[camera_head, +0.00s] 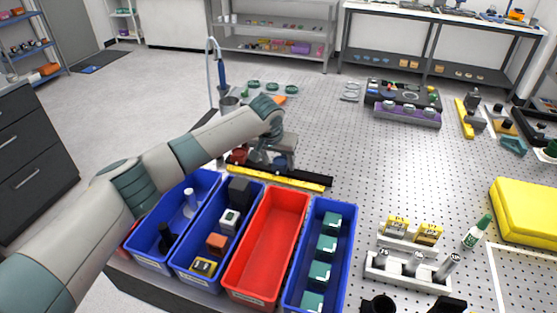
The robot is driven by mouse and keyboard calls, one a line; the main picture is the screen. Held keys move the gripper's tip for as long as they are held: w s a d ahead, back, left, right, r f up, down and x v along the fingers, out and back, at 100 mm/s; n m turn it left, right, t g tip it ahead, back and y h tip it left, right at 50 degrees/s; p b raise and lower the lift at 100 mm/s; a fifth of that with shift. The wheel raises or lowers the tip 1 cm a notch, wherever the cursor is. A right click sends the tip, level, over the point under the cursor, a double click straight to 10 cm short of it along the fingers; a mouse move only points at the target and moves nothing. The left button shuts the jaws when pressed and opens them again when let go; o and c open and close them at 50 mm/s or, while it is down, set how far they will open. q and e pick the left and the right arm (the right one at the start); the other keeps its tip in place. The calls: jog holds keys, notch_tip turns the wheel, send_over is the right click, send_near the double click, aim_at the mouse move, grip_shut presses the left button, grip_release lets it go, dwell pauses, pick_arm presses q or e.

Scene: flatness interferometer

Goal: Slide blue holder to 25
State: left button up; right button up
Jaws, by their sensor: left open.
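A dark rail with a yellow scale strip (276,178) lies across the bench behind the bins. My left gripper (268,160) is open over the rail's left half, pointing down. The gripper and its wrist cover much of what is on the rail there. A small red part (238,156) shows just left of the gripper. A blue holder cannot be made out clearly, and the scale's numbers are too small to read. Black shapes at the bottom edge may be part of my right gripper, but I cannot tell.
Blue bins with small parts and an empty red bin (266,238) stand in front of the rail. A white rack (408,270), a green-capped bottle (477,231) and a yellow case (526,212) are at right. The perforated bench top (390,165) is mostly clear in the middle.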

pick_arm(q)
jog(key=shift+w+f, duration=0.2)
jog(key=shift+f, duration=0.4)
jog(key=shift+c, duration=0.7)
grip_shut()
jog(key=s+d, duration=0.1)
jog(key=d, duration=0.2)
jog(key=s+d+p, duration=0.1)
jog(key=d, duration=0.5)
jog(key=shift+s+r+p, duration=0.1)
jog(key=shift+s+p, duration=0.25)
jog(key=shift+s, duration=0.05)
jog(key=shift+a, duration=0.1)
jog(key=shift+o, duration=0.7)
grip_release()
